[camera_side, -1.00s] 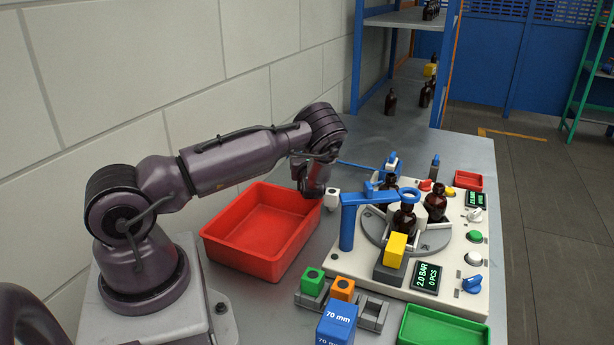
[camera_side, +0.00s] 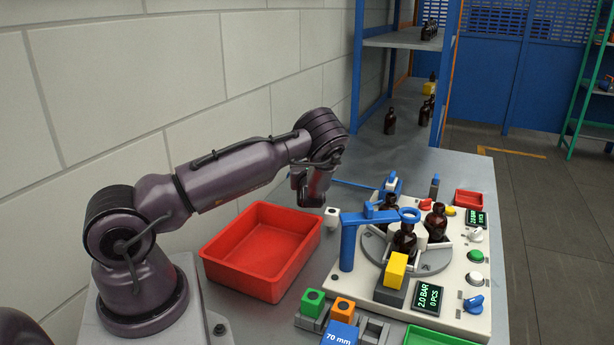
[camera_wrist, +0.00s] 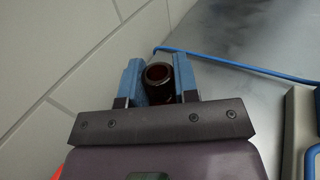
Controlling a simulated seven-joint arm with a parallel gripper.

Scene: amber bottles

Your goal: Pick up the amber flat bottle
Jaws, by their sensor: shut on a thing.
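My gripper (camera_wrist: 158,82) is shut on a dark amber bottle (camera_wrist: 158,92), with one blue finger on each side. The wrist view looks down on the bottle's round, open mouth; its lower body is mostly hidden, so I cannot tell its flat shape. In the side view my gripper (camera_side: 312,195) hangs beyond the red tray, near the wall, above the table. The fingers and held bottle are not clear there.
A red tray (camera_side: 226,264) lies in front of my gripper. To the right, a white machine (camera_side: 455,300) carries a turntable with several amber bottles and a blue arm (camera_side: 348,245). A blue hose (camera_wrist: 230,65) crosses the table. More bottles (camera_side: 391,122) stand on the shelf behind.

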